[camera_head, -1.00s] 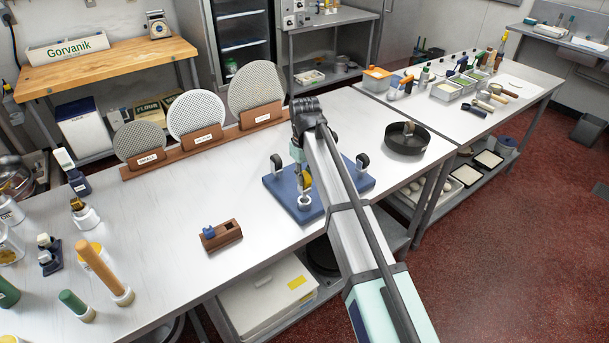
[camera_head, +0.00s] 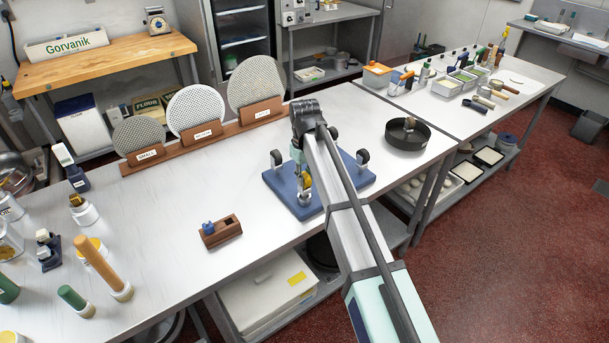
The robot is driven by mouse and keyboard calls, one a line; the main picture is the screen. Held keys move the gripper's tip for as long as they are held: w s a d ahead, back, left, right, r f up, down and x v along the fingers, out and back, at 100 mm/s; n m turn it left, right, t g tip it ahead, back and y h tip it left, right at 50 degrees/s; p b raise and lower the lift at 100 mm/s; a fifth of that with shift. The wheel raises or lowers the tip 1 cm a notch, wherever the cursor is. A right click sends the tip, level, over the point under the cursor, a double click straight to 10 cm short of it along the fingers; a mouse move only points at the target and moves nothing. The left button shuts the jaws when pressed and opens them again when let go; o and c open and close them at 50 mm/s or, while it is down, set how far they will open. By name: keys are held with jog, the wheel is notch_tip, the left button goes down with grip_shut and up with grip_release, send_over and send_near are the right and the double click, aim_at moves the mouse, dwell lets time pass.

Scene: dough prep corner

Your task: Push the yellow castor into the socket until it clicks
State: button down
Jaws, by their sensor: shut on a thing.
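The yellow castor (camera_head: 306,183) is upright below my gripper (camera_head: 302,171), which is shut on it. Its lower end meets the socket (camera_head: 304,199) near the front corner of the blue base plate (camera_head: 326,196). I cannot tell from this distance whether it is fully seated. Dark-wheeled castors stand at other corners of the plate, one at the left (camera_head: 276,158) and one at the right (camera_head: 362,158). My arm crosses the plate and hides part of its middle.
A wooden block with a blue piece (camera_head: 221,232) lies left of the plate. A round dark pan (camera_head: 407,135) stands to the right. Perforated discs in a wooden rack (camera_head: 196,112) line the back.

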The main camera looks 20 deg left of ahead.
jog(key=shift+f, duration=0.75)
jog(key=c, duration=0.9)
grip_release()
jog(key=shift+c, duration=0.2)
jog(key=shift+r, duration=0.1)
jog(key=shift+r+p, duration=2.05)
jog(key=shift+r, duration=1.9)
